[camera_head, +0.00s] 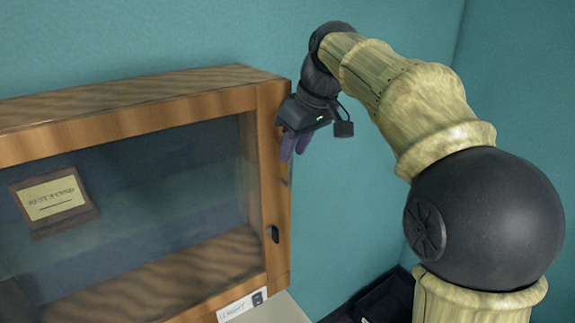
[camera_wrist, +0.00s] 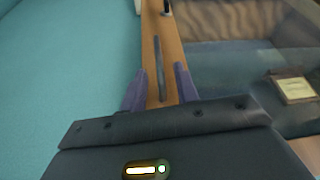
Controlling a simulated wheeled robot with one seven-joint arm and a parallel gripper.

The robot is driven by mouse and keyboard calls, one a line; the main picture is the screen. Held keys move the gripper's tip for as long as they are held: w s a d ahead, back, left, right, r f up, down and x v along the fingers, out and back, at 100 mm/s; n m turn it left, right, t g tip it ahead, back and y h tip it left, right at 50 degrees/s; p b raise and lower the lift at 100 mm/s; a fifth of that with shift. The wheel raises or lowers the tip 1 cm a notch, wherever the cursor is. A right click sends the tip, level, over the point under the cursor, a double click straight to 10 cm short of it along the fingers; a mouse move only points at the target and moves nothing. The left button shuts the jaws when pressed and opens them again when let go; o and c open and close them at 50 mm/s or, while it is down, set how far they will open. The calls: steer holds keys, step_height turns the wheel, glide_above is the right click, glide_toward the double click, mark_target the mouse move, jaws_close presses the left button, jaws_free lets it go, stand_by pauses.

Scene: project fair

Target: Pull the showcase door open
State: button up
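The showcase (camera_head: 150,92) is a wooden cabinet with a glass door at the left of the head view. Its door frame (camera_head: 268,140) looks shut, flush with the cabinet. A thin dark bar handle (camera_wrist: 158,60) runs along the wooden door stile in the wrist view; in the head view it is mostly hidden by my gripper. My gripper (camera_head: 293,148) is at the upper right of the door. In the wrist view its purple fingers (camera_wrist: 160,85) are apart, one on each side of the handle's near end, with gaps visible. Contact depth cannot be told.
A dark lock (camera_head: 274,233) sits lower on the stile. A framed plaque (camera_head: 53,201) stands behind the glass, and a white label (camera_head: 240,307) is below the door. A dark case (camera_head: 382,300) lies at the lower right. Teal walls stand behind; there is free space right of the cabinet.

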mark_target(288, 183)
steer(key=x, duration=0.5)
steer(key=shift+f, duration=0.2)
jaws_close()
